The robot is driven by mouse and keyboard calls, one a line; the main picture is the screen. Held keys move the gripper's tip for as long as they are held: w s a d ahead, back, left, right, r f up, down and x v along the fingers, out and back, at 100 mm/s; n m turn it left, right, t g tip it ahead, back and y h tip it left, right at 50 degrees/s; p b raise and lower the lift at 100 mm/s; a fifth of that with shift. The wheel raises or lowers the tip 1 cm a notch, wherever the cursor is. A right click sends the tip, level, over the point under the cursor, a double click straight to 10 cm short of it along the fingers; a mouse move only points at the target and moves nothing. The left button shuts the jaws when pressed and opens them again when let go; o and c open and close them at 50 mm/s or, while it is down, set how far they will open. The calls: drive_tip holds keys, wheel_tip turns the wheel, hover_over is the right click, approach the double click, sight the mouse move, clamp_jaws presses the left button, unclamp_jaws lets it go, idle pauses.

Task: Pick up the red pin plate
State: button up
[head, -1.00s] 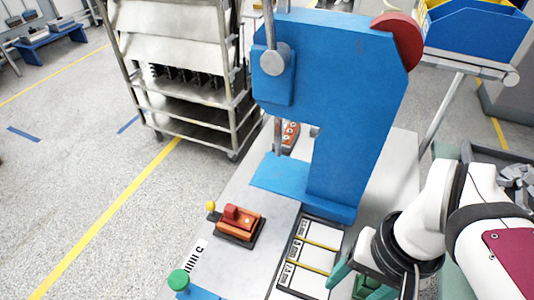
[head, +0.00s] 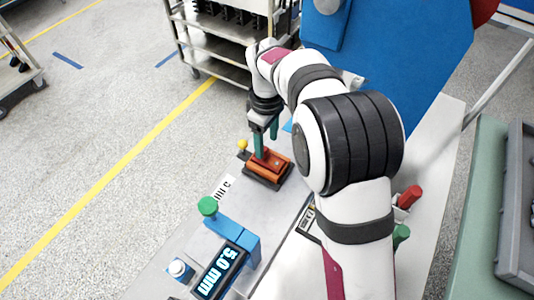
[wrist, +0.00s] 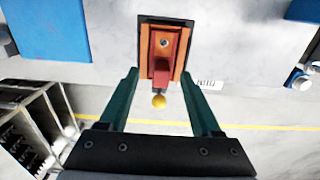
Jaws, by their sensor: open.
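The red pin plate (wrist: 164,70) shows in the wrist view as a red piece on an orange block (wrist: 177,44) with a dark base. In the head view the orange block (head: 276,164) sits on the bench, with the red part largely hidden behind my fingers. My gripper (head: 266,142) is open, pointing down at the block. In the wrist view the two teal fingertips (wrist: 159,73) stand apart, left and right of the red piece, with gaps on both sides. I cannot tell their exact height over it.
A yellow knob (head: 243,145) stands beside the block. A green-topped button (head: 207,206) and a display reading 5.0 mm (head: 219,270) are nearer on the bench. A blue press (head: 415,60) rises behind my arm. Red and green handles (head: 410,196) are at right.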

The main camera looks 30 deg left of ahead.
sight(266, 150)
wheel_tip(266, 150, down, 4)
drive_tip(key=shift+s+f, duration=0.1)
drive_tip(key=shift+s, duration=0.05)
clamp_jaws()
